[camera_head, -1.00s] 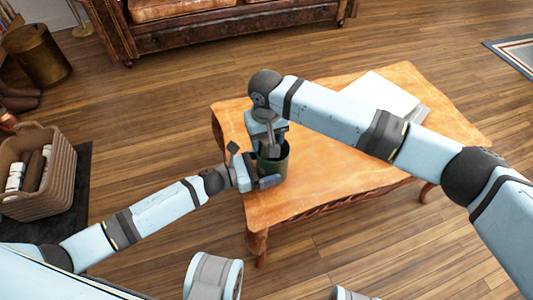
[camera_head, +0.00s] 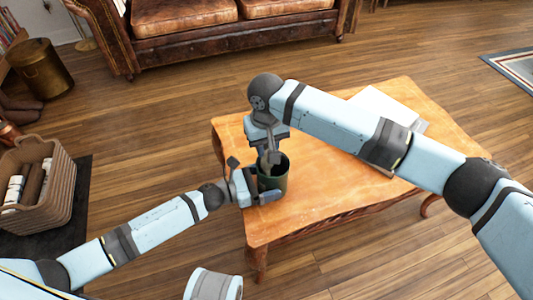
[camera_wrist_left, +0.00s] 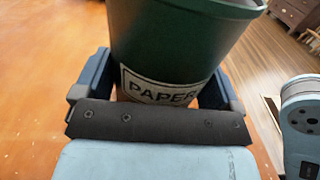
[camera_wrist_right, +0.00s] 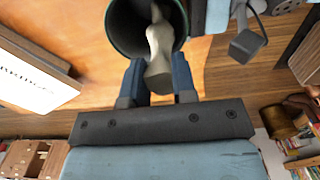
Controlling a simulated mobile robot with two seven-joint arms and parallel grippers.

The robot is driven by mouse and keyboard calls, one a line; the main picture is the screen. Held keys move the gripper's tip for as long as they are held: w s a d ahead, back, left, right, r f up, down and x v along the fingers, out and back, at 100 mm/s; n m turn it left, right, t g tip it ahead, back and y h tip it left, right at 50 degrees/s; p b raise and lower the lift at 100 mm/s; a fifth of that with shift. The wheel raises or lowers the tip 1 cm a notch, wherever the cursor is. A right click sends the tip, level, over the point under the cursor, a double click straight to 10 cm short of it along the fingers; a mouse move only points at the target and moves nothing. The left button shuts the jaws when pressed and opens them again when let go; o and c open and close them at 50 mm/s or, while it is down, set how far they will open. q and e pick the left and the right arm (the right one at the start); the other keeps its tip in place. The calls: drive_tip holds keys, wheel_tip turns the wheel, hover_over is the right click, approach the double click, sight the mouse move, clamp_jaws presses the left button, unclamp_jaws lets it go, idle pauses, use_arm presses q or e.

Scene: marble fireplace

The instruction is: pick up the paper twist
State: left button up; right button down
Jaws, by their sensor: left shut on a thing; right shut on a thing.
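The paper twist (camera_wrist_right: 159,48) is a pale, narrow, crumpled piece. In the right wrist view its near end is between the fingers of my right gripper (camera_wrist_right: 158,85), which is shut on it. Its far end reaches into the mouth of a dark green bin (camera_wrist_right: 125,30). My left gripper (camera_wrist_left: 155,88) is shut around the sides of this bin, which carries a "PAPER" label in the left wrist view. In the head view the bin (camera_head: 273,180) stands upright at the table's left end, with my right gripper (camera_head: 268,156) above its mouth.
The wooden table (camera_head: 330,185) has a pale book (camera_head: 385,108) toward its back right. A woven basket (camera_head: 45,190) stands on a dark mat at the left. A leather sofa (camera_head: 200,30) is behind. The table's middle is clear.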

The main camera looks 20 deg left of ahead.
wheel_tip(320, 180, up, 15)
idle(0.3)
use_arm(q)
drive_tip(key=o, duration=0.7)
drive_tip(key=shift+c, duration=0.2)
drive_tip(key=v, duration=1.2)
drive_tip(key=shift+s, duration=0.1)
use_arm(e)
drive_tip(key=shift+a, duration=0.1)
